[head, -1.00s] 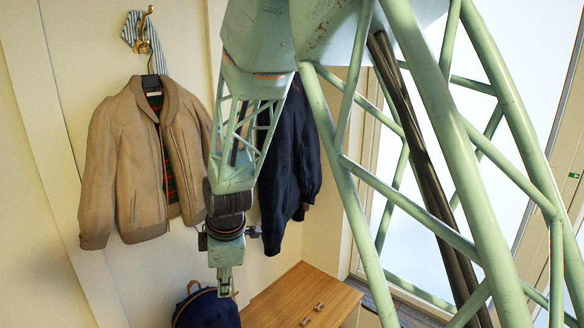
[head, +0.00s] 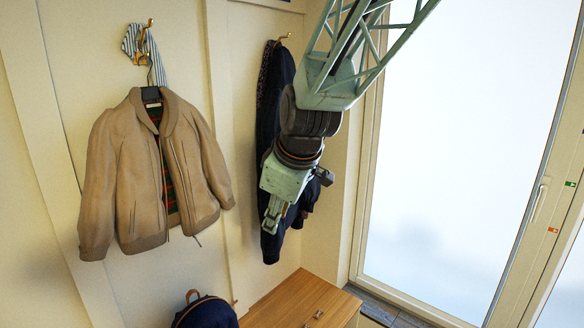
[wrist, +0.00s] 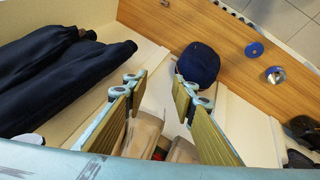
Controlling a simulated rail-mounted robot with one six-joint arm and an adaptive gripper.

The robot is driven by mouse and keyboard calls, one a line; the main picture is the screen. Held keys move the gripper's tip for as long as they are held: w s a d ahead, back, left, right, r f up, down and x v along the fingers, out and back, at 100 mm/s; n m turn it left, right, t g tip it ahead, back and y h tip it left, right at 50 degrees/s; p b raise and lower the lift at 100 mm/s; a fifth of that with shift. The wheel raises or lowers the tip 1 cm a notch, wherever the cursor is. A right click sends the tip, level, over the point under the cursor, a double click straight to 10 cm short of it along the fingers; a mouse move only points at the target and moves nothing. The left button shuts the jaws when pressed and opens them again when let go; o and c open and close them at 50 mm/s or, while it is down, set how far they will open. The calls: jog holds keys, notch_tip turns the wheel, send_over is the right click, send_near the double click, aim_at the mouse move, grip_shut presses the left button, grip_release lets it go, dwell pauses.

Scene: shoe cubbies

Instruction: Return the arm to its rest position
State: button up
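My gripper (head: 273,217) hangs at the end of my green arm, pointing down and slightly left, in front of the dark navy jacket (head: 268,150). In the wrist view its two fingers (wrist: 160,92) stand apart with a clear gap. Nothing is held between them. My arm covers part of the navy jacket in the head view.
A tan jacket (head: 150,180) hangs on the wall at left. A navy backpack (head: 205,313) and a wooden bench (head: 290,303) are below. A large glass door (head: 450,150) is at right, with free space before it. Round objects (wrist: 274,74) lie on the wood.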

jog(key=s+d+r+m+h+b, duration=0.15)
jog(key=s+d+m, duration=0.35)
jog(key=s+d, duration=0.7)
jog(key=s+d+r+m+b, duration=0.25)
jog(key=s+d+m, duration=0.45)
jog(key=s, duration=1)
jog(key=s+d+f, duration=0.1)
jog(key=s+d, duration=0.1)
jog(key=s, duration=0.4)
jog(key=s+d+f+m+g+h, duration=0.1)
jog(key=s+d, duration=0.2)
jog(key=s, duration=0.3)
jog(key=shift+d+f+b, duration=0.35)
jog(key=shift+f+b, duration=0.05)
